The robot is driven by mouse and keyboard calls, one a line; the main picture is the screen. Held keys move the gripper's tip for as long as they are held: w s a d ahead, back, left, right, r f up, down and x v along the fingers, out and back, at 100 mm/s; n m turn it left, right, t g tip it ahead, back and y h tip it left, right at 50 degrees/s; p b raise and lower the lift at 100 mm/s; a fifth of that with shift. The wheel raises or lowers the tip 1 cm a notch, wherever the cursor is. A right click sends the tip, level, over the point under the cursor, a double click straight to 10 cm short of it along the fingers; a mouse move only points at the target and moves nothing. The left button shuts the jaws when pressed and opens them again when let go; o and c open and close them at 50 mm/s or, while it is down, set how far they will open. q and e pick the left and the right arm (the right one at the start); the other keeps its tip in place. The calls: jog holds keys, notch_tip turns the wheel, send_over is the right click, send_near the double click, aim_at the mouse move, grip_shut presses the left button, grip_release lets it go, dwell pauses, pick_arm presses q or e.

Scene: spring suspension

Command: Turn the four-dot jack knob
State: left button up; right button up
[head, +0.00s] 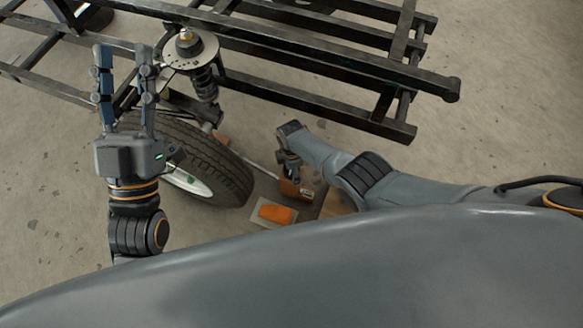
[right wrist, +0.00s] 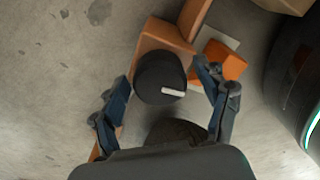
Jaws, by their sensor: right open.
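In the right wrist view, a round black knob (right wrist: 155,72) with a short white bar on it sits on an orange jack body (right wrist: 165,38). No dots can be made out on it. My right gripper (right wrist: 161,72) is open, its fingers on either side of the knob with gaps visible. In the head view the orange jack (head: 291,188) stands partly hidden below my right gripper (head: 290,165); its knob is hidden there. My left gripper (head: 124,52) is open and empty, raised in front of the wheel and frame.
A tyre (head: 215,155) with a light rim lies left of the jack. A spring strut (head: 203,78) and black frame (head: 330,50) stand above. An orange block (head: 275,213) rests on a pale plate (head: 256,222) near the jack. A brown box (head: 335,204) is close on the right.

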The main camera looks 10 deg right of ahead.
jog(key=shift+w+r, duration=0.1)
jog(key=shift+r, duration=0.6)
notch_tip(320, 180, up, 11)
jog(key=shift+f, duration=0.2)
